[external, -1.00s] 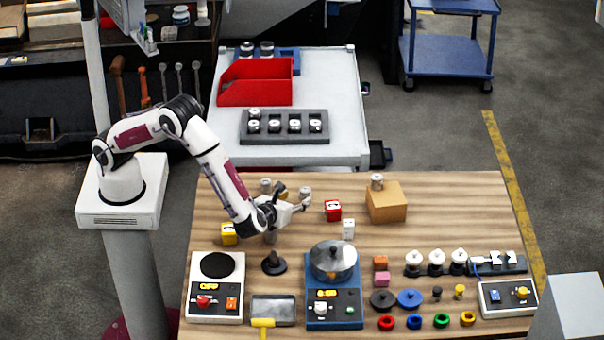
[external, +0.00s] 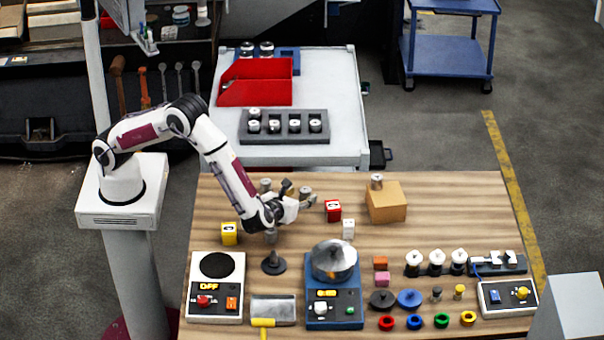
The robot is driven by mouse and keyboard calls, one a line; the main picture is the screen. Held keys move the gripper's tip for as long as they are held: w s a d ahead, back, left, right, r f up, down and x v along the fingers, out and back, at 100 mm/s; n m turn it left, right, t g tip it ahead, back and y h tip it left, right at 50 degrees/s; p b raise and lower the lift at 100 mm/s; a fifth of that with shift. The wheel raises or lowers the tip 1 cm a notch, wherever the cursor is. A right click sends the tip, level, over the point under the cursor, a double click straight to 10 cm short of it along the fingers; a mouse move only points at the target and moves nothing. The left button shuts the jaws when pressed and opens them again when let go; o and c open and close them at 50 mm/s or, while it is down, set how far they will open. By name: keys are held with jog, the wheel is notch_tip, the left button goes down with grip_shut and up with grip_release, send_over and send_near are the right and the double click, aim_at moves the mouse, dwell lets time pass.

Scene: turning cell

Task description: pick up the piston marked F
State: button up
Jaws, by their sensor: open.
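Several grey metal pistons are in view, but no letter F can be read on any of them. One piston (external: 265,186) stands on the wooden table behind my gripper, and another (external: 271,237) stands just below my wrist. A piston (external: 305,191) shows at my gripper (external: 300,194), partly hidden by it; I cannot tell whether it is between the fingers or behind them. My gripper is open, low over the table, with its fingers pointing up and to the right. One more piston (external: 377,182) stands on a cardboard box (external: 388,204).
Red (external: 333,211), white (external: 348,229) and yellow (external: 229,233) cubes stand nearby. A pot (external: 333,261), a black stand (external: 273,264) and control boxes fill the front. Behind, a cart carries a grey tray (external: 284,138) of pistons and a red bin (external: 256,92).

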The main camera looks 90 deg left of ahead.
aim_at(303, 194)
jog(key=shift+x, duration=1.95)
grip_shut()
